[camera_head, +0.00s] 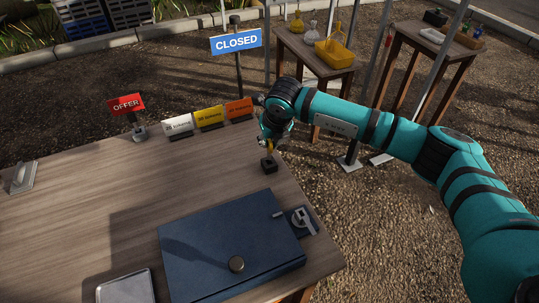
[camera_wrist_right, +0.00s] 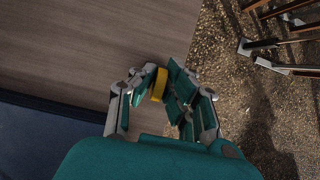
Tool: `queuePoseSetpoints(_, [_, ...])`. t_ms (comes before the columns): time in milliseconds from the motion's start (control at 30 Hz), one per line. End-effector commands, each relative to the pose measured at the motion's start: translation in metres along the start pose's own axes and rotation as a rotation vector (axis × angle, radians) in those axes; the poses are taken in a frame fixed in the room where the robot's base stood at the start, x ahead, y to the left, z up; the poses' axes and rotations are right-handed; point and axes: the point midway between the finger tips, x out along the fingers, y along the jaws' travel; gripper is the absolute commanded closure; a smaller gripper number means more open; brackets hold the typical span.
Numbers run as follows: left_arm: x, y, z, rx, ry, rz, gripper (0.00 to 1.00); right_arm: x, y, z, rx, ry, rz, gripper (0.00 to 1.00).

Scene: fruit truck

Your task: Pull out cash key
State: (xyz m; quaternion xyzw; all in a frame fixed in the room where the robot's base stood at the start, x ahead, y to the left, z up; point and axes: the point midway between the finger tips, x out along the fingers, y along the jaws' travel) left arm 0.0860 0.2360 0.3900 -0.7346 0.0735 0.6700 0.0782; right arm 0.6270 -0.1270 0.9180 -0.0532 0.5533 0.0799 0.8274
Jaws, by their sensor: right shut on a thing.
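My right gripper (camera_head: 268,148) is over the right edge of the wooden table, pointing down. It is shut on a small yellow piece that looks like the cash key (camera_wrist_right: 159,85), between the fingers in the wrist view. In the head view, the yellow piece is just above a small black block (camera_head: 269,167) on the table. I cannot tell whether the piece is still inside the block. My left gripper is not in view.
A blue cash box (camera_head: 229,252) lies at the table's front, with a grey fitting (camera_head: 302,220) beside it. A silver tray (camera_head: 126,287) is front left. Orange (camera_head: 239,108), yellow (camera_head: 209,117) and white (camera_head: 177,126) signs stand along the far edge. The table's middle is clear.

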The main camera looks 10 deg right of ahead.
Motion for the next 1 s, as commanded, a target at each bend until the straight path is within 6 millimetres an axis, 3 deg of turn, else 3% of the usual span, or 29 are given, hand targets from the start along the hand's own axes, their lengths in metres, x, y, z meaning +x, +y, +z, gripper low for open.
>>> queuePoseSetpoints(1000, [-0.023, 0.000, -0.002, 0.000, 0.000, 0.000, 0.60, -0.048, 0.000, 0.020, 0.000, -0.001, 0.000, 1.00])
